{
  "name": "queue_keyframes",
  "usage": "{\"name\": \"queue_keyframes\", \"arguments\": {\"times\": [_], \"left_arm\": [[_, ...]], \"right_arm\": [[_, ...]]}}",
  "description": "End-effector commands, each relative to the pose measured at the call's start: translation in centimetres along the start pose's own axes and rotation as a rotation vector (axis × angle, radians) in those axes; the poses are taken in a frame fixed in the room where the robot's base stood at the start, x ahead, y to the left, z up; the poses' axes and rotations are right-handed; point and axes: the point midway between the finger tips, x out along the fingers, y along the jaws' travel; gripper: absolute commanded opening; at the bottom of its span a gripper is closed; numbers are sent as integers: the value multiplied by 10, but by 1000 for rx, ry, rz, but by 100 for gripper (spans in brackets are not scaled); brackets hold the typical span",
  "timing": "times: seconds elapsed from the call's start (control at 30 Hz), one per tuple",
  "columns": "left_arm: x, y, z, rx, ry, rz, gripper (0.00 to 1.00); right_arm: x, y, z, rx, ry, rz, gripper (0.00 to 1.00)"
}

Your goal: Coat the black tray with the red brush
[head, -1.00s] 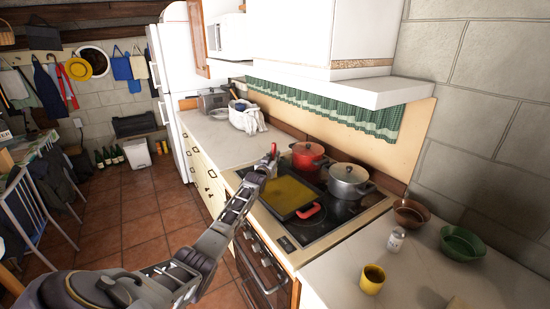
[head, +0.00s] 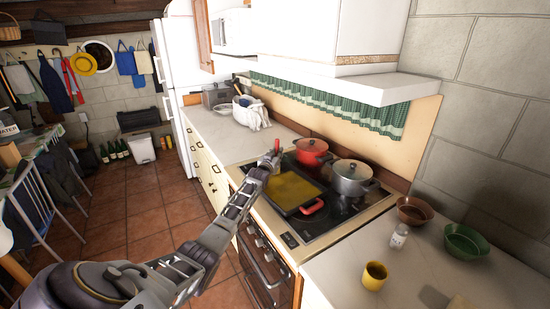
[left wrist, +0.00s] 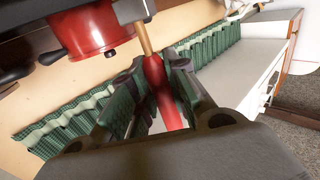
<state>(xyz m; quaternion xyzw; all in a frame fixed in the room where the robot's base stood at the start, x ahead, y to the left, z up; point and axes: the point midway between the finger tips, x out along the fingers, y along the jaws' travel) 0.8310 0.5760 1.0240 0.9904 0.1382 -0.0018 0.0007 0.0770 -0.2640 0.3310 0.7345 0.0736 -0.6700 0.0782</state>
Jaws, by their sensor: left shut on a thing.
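The black tray (head: 291,190) lies on the stove, its inside covered with a yellow film and a red handle at its near right corner. My left gripper (head: 274,158) is above the tray's far left edge. It is shut on the red brush (head: 277,146), whose handle sticks up. The left wrist view shows the red handle (left wrist: 158,80) between the fingers and a tan shaft beyond it. The brush's bristles are hidden, so I cannot tell whether they touch the tray. My right gripper is out of view.
A red pot (head: 312,152) and a steel pot (head: 350,178) stand behind the tray. A yellow mug (head: 374,276), a shaker (head: 399,236), a brown bowl (head: 414,210) and a green bowl (head: 465,243) stand on the right counter. The left counter's front part is clear.

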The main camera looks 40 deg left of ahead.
Motion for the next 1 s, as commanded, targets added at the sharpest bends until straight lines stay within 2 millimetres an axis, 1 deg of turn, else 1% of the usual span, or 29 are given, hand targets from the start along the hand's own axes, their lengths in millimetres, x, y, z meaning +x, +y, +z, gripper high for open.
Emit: {"name": "queue_keyframes", "arguments": {"times": [0.03, 0.13, 0.5, 0.63, 1.0], "left_arm": [[3, 2, 2, -1, 1, 0, 1], [7, 5, 2, 0, 1, 0, 0], [8, 6, 1, 1, -1, 1, 0], [10, 8, 1, 0, -1, 1, 0], [27, 19, 3, 0, -1, 1, 1]], "right_arm": [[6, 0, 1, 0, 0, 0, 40], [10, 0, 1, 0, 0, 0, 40], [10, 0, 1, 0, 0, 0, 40], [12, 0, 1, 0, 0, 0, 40], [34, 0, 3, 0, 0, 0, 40]]}}
